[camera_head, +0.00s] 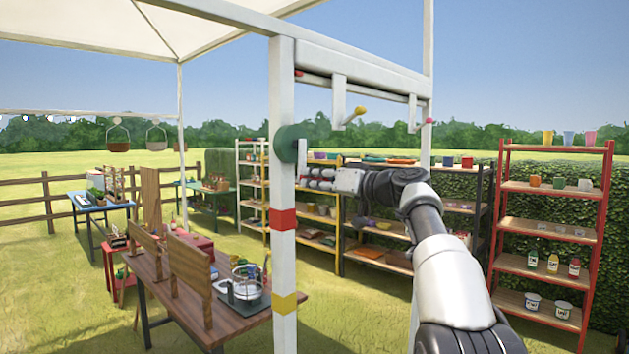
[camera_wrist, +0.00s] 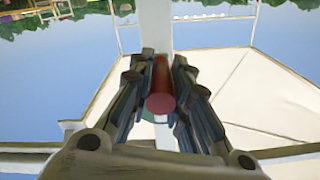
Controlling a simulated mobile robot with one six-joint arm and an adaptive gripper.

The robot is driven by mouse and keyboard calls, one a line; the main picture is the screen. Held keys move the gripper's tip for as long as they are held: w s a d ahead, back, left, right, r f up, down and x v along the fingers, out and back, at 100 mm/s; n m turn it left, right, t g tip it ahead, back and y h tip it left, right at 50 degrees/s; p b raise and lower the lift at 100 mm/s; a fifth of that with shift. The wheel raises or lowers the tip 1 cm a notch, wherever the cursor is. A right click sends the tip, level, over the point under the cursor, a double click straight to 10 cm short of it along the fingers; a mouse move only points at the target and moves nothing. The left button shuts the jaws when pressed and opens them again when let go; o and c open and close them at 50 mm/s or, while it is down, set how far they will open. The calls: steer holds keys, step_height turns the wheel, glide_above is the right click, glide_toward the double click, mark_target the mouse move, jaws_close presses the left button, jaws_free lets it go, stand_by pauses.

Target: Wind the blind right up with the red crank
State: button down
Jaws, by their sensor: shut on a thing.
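The red crank handle (camera_wrist: 162,88) is a short red cylinder between the two fingers of my gripper (camera_wrist: 160,100) in the wrist view. My gripper (camera_head: 312,178) is shut on it, beside the white post (camera_head: 283,185) in the head view. A green round hub (camera_head: 290,143) sits on the post just above, with a pale crank arm (camera_head: 302,152) by it. The handle itself is hidden by the fingers in the head view. A white crossbeam (camera_head: 355,62) runs along the top of the frame. I cannot make out the blind's cloth or how far it is wound.
A wooden table (camera_head: 180,290) stands left, a red shelf (camera_head: 545,230) right. Grass lies between.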

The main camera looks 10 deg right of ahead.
steer(key=c, duration=1.6)
jaws_free()
steer(key=shift+d+r, duration=0.25)
steer(key=shift+d, duration=0.05)
steer(key=shift+o, duration=0.8)
steer(key=shift+w+d, duration=0.15)
steer(key=shift+w, duration=0.1)
steer(key=shift+s+a, duration=0.2)
steer(key=shift+s, duration=0.05)
steer(key=shift+d+f, duration=0.15)
steer(key=shift+f, duration=0.05)
steer(key=v, duration=1.2)
steer(key=shift+r, duration=0.2)
steer(key=shift+s+a, duration=0.1)
steer(key=shift+a, duration=0.2)
